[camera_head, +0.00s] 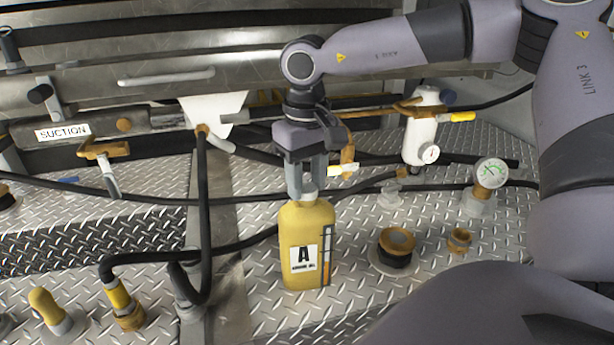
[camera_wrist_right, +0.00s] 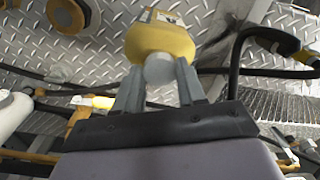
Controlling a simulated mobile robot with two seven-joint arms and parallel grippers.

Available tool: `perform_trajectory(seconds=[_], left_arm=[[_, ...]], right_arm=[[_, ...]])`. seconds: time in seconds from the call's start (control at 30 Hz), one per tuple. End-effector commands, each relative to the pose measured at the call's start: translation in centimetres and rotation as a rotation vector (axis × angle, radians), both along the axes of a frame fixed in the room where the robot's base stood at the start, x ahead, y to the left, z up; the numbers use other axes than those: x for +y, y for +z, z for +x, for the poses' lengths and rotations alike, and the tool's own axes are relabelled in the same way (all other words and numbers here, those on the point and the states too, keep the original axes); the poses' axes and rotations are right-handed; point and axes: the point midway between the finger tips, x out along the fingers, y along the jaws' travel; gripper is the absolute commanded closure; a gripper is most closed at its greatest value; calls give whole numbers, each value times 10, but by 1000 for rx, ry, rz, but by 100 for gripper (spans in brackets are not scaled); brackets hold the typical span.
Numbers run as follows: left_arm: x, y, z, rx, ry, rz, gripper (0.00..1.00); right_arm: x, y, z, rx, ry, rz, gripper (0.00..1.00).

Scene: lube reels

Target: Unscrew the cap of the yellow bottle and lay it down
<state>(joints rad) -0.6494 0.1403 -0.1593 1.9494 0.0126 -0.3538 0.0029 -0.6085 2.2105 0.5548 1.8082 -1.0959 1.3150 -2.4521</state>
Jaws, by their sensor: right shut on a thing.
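The yellow bottle (camera_head: 297,232) stands upright on the diamond-plate deck, with a white label "A" on its front. Its light grey cap (camera_head: 308,192) is at the top, partly hidden by the gripper fingers. My right gripper (camera_head: 307,186) points down from above and is shut on the cap. In the right wrist view the fingers of my right gripper (camera_wrist_right: 160,85) sit on both sides of the round cap (camera_wrist_right: 159,68), with the yellow bottle (camera_wrist_right: 160,42) just beyond. The cap appears to be on the bottle's neck. My left gripper is not in view.
An orange-topped fitting (camera_head: 397,241) and a pressure gauge (camera_head: 491,172) stand right of the bottle. Black hoses (camera_head: 203,220) run behind and to the left. A white cylinder with a dial (camera_head: 420,135) is behind right.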

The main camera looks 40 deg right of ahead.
Motion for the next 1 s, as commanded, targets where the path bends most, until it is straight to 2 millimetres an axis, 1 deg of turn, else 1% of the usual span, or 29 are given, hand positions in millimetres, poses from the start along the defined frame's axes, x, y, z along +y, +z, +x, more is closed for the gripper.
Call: perform_trajectory(seconds=[0.03, 0.1, 0.23, 0.53, 0.57, 0.6, 0.63, 0.83, 0.87, 0.9, 1.0], left_arm=[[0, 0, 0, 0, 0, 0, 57], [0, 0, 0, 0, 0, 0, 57], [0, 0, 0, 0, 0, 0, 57], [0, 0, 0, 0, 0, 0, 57], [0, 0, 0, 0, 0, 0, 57], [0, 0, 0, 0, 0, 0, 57], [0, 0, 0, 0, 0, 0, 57], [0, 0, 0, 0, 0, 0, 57], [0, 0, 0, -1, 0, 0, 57], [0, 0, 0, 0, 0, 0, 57], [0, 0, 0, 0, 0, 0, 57]], right_arm=[[0, -5, -3, 15, 53, 2, 88], [0, -6, -3, 15, 129, 3, 88], [0, -6, -3, 16, 225, 2, 88], [0, -7, -3, 17, 251, 4, 88], [0, -7, -3, 17, 251, 4, 50], [0, -6, -3, 16, 250, 2, 37], [0, -6, -3, 14, 250, 2, 30], [0, -3, -2, 8, 249, 1, 30], [0, -3, -2, 8, 249, 1, 24], [0, -3, -1, 7, 249, 0, 13], [0, -2, -1, 6, 249, 0, 13]])
